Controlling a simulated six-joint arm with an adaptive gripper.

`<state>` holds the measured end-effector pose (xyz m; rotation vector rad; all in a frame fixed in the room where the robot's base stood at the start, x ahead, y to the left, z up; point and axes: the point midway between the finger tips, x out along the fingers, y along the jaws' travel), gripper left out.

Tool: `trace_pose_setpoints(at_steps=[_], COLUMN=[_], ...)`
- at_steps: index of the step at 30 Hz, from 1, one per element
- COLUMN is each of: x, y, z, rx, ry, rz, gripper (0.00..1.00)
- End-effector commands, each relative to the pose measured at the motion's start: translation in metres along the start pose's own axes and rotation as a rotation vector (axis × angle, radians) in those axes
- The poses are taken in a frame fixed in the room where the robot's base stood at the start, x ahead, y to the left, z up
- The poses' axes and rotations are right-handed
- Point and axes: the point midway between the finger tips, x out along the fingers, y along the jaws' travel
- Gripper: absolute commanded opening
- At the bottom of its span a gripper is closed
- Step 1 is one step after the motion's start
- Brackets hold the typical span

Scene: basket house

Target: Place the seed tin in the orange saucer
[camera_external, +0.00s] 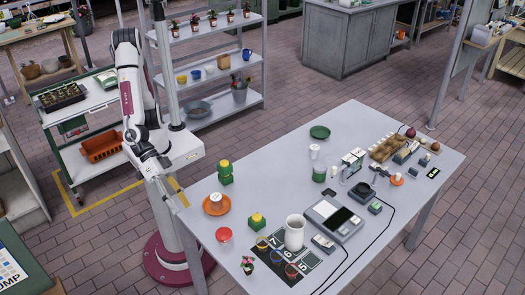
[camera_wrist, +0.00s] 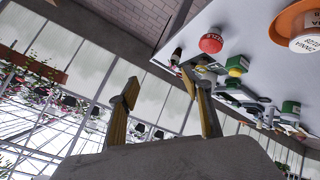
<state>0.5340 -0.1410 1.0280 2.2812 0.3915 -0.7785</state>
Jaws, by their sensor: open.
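The orange saucer (camera_external: 207,209) lies near the left end of the grey table. A small white-topped tin (camera_external: 215,197) appears to sit in it. In the wrist view, the orange saucer (camera_wrist: 285,24) is cut by the top right edge, with the lettered white lid (camera_wrist: 305,44) overlapping it. A red-lidded tin (camera_external: 223,235) stands apart, in front of the saucer; it also shows in the wrist view (camera_wrist: 211,43). I cannot read which one is the seed tin. My gripper (camera_wrist: 161,84) is open and empty, off the table's left edge and apart from both tins.
Green blocks with yellow tops (camera_external: 225,172) (camera_external: 257,221) stand near the saucer. A white jug (camera_external: 294,232), a numbered dark mat (camera_external: 283,262), a small potted plant (camera_external: 248,264) and a scale (camera_external: 333,216) lie to the right. A green saucer (camera_external: 319,132) lies at the back.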

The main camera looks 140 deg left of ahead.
Motion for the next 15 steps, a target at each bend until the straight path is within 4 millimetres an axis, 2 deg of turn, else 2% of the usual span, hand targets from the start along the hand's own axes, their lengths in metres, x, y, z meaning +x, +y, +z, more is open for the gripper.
trace_pose_setpoints(at_steps=[7, 15], x=[-0.044, -0.098], y=[0.024, 0.022], z=[-0.015, -0.021], rx=[0.083, 0.223], ry=[-0.101, -0.197], rz=[0.146, 0.242], gripper=[0.49, 0.49])
